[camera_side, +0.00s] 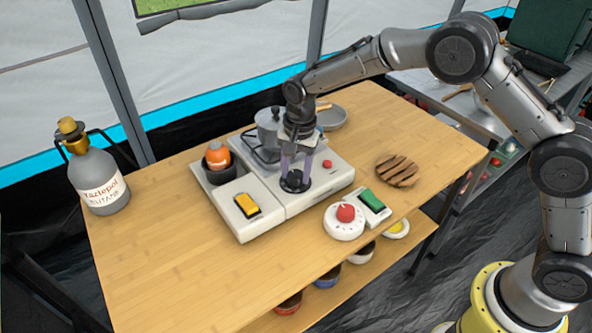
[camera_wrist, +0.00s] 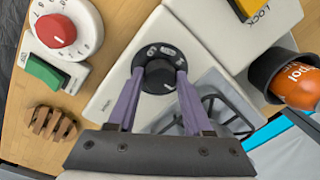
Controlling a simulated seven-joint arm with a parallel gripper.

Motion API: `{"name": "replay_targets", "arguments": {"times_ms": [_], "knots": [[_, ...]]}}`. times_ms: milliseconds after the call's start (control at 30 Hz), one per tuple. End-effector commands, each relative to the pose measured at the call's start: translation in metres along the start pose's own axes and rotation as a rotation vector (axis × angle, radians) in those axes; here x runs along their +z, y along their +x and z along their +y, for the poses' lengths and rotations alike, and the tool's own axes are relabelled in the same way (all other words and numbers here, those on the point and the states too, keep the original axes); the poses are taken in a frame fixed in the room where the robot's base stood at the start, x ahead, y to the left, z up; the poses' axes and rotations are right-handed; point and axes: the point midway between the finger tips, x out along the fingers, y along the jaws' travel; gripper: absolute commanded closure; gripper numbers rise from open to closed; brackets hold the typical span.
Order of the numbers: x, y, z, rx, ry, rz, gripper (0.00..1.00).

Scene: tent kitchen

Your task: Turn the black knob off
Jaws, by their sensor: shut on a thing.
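The black knob (camera_wrist: 158,77) sits on a round black dial plate with white markings on the white stove panel. In the side view the black dial (camera_side: 294,183) is on the stove's front top surface. My gripper (camera_wrist: 157,75) points down at the knob, with one purple finger on each side of it, closed on it. It also shows in the side view (camera_side: 296,176), over the dial. The white mark on the knob points toward the lower right in the wrist view. The fingers hide part of the knob's sides.
A pot (camera_side: 268,128) stands on the burner behind my gripper. An orange canister (camera_side: 217,155) sits in a black holder to the left. A red knob (camera_side: 346,212), a green switch (camera_side: 371,200) and a slatted wooden trivet (camera_side: 397,171) lie to the right. The table's left front is clear.

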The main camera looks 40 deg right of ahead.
Motion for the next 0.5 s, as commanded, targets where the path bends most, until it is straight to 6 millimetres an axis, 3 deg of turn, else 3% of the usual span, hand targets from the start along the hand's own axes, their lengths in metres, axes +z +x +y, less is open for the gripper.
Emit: {"name": "replay_targets", "arguments": {"times_ms": [500], "knots": [[-0.0001,-0.0016,-0.0008,-0.003,0.055,0.004,1.0]]}}
